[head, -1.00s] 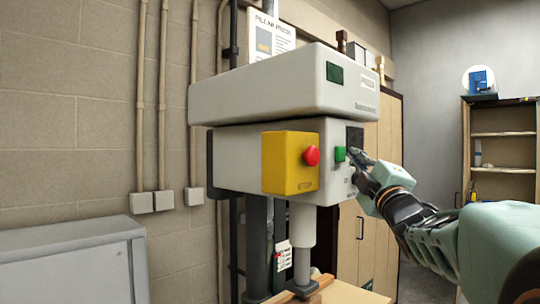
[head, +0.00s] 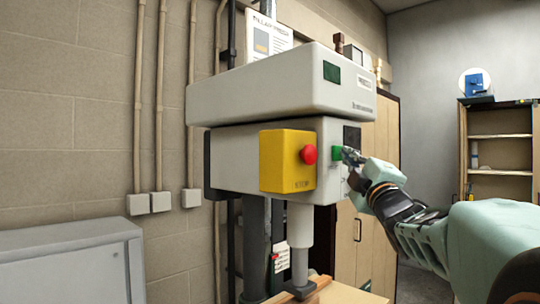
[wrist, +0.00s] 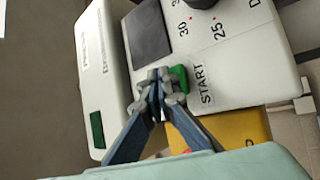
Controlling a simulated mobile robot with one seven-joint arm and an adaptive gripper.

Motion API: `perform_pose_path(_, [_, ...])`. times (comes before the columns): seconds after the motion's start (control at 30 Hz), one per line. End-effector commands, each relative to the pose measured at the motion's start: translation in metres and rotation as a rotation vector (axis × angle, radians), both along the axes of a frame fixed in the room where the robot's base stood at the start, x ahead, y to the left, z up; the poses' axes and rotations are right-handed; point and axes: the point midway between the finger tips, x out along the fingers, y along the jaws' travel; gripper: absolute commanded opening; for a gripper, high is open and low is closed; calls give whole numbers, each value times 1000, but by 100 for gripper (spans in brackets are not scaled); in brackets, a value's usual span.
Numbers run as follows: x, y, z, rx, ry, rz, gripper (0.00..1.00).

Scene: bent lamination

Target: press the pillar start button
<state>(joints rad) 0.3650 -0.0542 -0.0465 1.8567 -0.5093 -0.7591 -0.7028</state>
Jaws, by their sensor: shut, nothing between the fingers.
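The pillar machine's head (head: 270,95) is a pale grey housing. The green start button (head: 337,153) sits on its front face, right of the yellow stop box (head: 285,162) with its red button (head: 309,154). In the wrist view the green button (wrist: 179,78) lies beside the word START, partly hidden by my fingertips. My gripper (head: 350,155) is shut and empty, with its tips at the button. In the wrist view the closed fingertips (wrist: 158,88) overlap the button's edge. I cannot tell whether they touch it or whether it is pushed in.
A dial (wrist: 202,3) and a dark panel (wrist: 150,32) are near the button. A grey cabinet (head: 70,265) stands at lower left, a wooden cabinet (head: 372,235) behind the machine, and open shelves (head: 500,150) at far right. A column (head: 256,235) is below the head.

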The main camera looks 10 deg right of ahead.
Motion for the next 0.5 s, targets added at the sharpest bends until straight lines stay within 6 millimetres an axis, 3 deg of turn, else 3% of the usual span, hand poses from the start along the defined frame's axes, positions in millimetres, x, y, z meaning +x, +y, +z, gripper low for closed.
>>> perform_pose_path(0.5, [5,4,-1,1,1,1,0])
